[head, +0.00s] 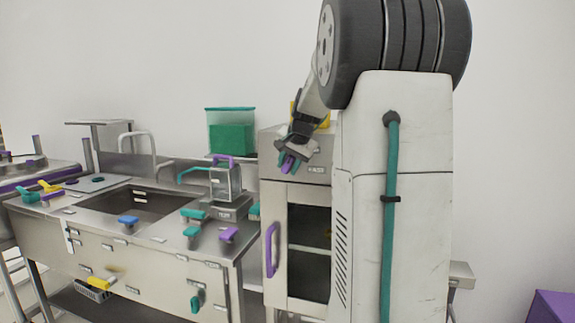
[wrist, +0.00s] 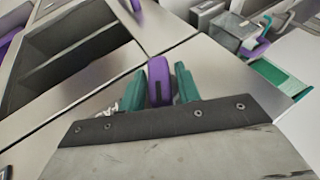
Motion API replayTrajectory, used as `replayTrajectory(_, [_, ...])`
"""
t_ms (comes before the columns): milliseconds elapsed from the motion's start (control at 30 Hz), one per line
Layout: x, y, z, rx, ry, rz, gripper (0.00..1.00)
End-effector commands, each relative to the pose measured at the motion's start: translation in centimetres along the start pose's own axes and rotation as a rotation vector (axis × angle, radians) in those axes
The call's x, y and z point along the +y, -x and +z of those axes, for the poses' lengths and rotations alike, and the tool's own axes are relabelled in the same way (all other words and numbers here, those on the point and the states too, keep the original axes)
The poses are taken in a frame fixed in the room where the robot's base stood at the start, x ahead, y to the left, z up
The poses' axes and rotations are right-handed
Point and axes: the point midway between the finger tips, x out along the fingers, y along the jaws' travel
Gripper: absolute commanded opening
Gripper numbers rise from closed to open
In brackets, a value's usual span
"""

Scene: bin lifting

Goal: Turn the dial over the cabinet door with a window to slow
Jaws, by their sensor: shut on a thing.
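The cabinet (head: 267,200) stands right of the sink counter. Its door has a dark window (head: 308,245) and a purple handle (head: 271,250); the window also shows at the upper left of the wrist view (wrist: 65,50). A purple dial (head: 288,167) sits on the panel above this door. My gripper (head: 287,161) is at the dial, with its teal fingers on either side and shut on it. In the wrist view, purple parts of the dial (wrist: 158,80) show between the teal fingers of my gripper (wrist: 160,88). Dark marking (head: 318,169) beside the dial is too small to read.
A steel counter with a sink (head: 140,203) and several coloured handles lies at the left. A clear box with a purple top (head: 225,180) and a green container (head: 230,132) stand close left of the cabinet. A purple box (head: 552,307) is at the lower right.

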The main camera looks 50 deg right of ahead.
Motion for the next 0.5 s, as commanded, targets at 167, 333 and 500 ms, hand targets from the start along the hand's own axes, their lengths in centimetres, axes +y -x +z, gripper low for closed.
replayTrajectory(167, [0.16, 0.49, -0.68, 0.021, -0.062, -0.145, 0.10])
replayTrajectory(333, [0.27, 0.46, -0.68, 0.022, -0.106, -0.256, 0.10])
replayTrajectory(500, [0.33, 0.41, -0.67, 0.022, -0.139, -0.338, 0.10])
